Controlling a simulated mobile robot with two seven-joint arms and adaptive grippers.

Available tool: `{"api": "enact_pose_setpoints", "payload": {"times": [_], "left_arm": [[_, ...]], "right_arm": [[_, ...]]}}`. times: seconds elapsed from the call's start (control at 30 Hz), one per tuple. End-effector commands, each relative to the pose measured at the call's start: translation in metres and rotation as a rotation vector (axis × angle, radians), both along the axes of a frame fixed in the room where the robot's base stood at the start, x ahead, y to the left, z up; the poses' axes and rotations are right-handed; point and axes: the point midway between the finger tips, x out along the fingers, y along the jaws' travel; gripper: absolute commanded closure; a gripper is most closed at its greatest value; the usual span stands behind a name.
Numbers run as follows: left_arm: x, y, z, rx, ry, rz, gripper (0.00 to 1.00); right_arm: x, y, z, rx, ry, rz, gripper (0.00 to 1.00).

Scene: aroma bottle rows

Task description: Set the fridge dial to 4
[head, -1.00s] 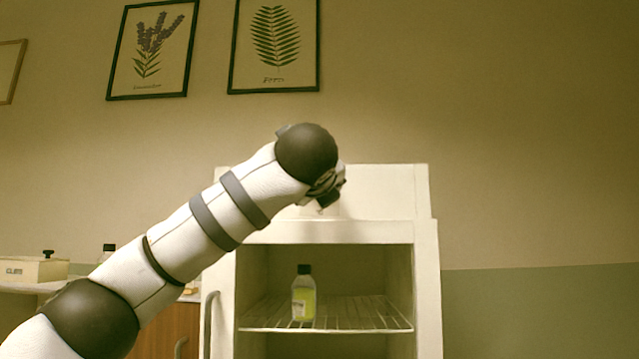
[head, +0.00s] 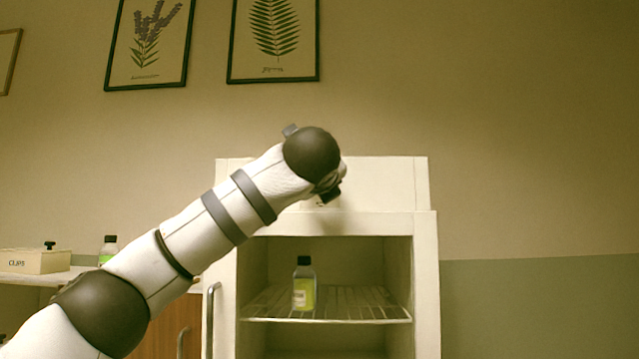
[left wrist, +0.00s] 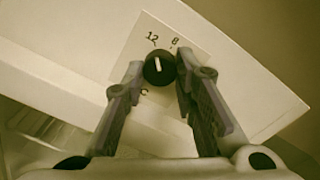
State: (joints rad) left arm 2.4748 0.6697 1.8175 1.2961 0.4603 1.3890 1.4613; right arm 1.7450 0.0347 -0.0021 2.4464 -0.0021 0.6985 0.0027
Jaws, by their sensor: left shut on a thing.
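The fridge (head: 427,270) is white and stands in the middle of the head view with its inside open to view. Its dial (left wrist: 159,67) is a round black knob with a white line on a pale plate (left wrist: 190,50) in the left wrist view. The numbers 12 and 8 show above the knob, and a letter C below it. The white line runs nearly upright, its upper end towards the 12. The 4 cannot be made out. My left gripper (left wrist: 158,75) is shut on the dial, one finger on each side. In the head view this gripper (head: 330,190) is mostly hidden behind my wrist.
A bottle (head: 304,285) with yellow-green contents stands on the fridge's wire shelf (head: 360,303). At the left are a box marked CLIPS (head: 35,262) and another bottle (head: 108,250). The wall side to the right is free.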

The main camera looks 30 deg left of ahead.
Motion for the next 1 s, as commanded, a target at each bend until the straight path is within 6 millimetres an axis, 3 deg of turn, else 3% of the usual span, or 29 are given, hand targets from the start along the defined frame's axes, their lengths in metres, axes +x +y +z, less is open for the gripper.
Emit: {"api": "enact_pose_setpoints", "payload": {"times": [0.7, 1.0], "left_arm": [[-0.008, 0.001, 0.011, 0.496, 0.292, 0.004, 1.00], [-0.004, 0.002, 0.004, 0.739, 0.449, 0.003, 1.00]], "right_arm": [[0.059, 0.000, 0.060, 0.001, -0.206, -0.004, 1.00], [0.069, 0.000, 0.069, 0.001, -0.243, -0.004, 1.00]]}}
